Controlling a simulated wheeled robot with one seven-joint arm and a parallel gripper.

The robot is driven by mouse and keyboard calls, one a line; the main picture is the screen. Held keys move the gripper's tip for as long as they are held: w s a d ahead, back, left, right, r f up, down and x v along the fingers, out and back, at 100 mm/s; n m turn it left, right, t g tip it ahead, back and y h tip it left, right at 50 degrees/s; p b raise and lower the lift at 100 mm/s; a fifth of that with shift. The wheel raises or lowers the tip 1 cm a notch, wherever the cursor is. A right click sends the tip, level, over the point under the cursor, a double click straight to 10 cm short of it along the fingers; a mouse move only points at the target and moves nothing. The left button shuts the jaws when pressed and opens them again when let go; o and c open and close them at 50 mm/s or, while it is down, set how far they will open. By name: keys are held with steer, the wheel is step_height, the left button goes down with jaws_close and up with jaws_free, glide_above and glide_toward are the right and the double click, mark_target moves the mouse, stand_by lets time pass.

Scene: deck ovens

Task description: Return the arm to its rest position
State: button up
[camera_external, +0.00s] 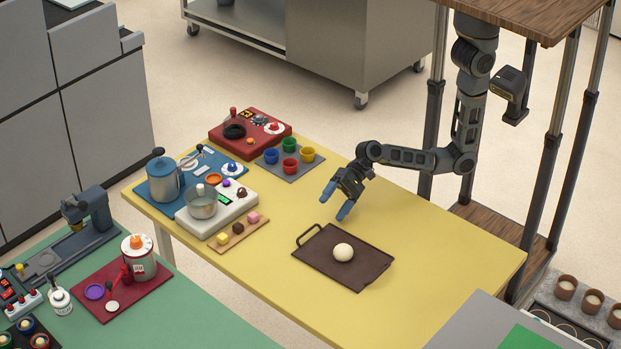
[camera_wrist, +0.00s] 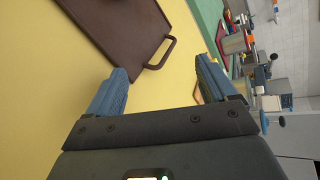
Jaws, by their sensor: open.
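My gripper (camera_external: 336,202) is open and empty, above the yellow table behind the dark brown tray (camera_external: 326,272). Its two blue fingertips (camera_wrist: 158,84) stand wide apart in the wrist view, with bare yellow table between them. My arm hangs from under the wooden top at the upper right and reaches left over the table. A pale round dough ball (camera_external: 343,252) rests on the tray, apart from my gripper. The tray and its loop handle (camera_wrist: 160,52) also show at the top of the wrist view.
On the left of the yellow table (camera_external: 440,240) stand a scale with a metal bowl (camera_external: 202,204), a blue-grey pot (camera_external: 164,180), a red board (camera_external: 250,132) and several coloured cups (camera_external: 290,165). Metal posts (camera_external: 435,100) stand beside my arm. The table right of the tray is clear.

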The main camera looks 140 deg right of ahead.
steer(key=s+a+n+h, duration=0.1)
steer(key=s, duration=0.1)
steer(key=s+a+n+t+h, duration=0.1)
steer(key=s+n, duration=0.1)
steer(key=s+a+r+n+h, duration=0.1)
steer(key=s+n, duration=0.1)
steer(key=shift+s+a, duration=0.1)
steer(key=shift+a, duration=0.1)
steer(key=s+a+n, duration=0.3)
steer(key=s, duration=0.3)
steer(key=s+a+n, duration=0.4)
steer(key=s, duration=0.2)
steer(key=s+a+n+t, duration=0.1)
steer(key=s+a+n, duration=0.2)
steer(key=s, duration=0.3)
steer(key=shift+s+a+r, duration=0.15)
steer(key=shift+s+r, duration=0.1)
steer(key=shift+s, duration=0.05)
steer(key=s+a+r+n+y+b, duration=0.1)
steer(key=s+a+r+n, duration=0.1)
steer(key=s+n, duration=0.4)
steer(key=s, duration=0.4)
steer(key=shift+s+a+y, duration=0.15)
steer(key=shift+a+y, duration=0.1)
steer(key=shift+y, duration=0.05)
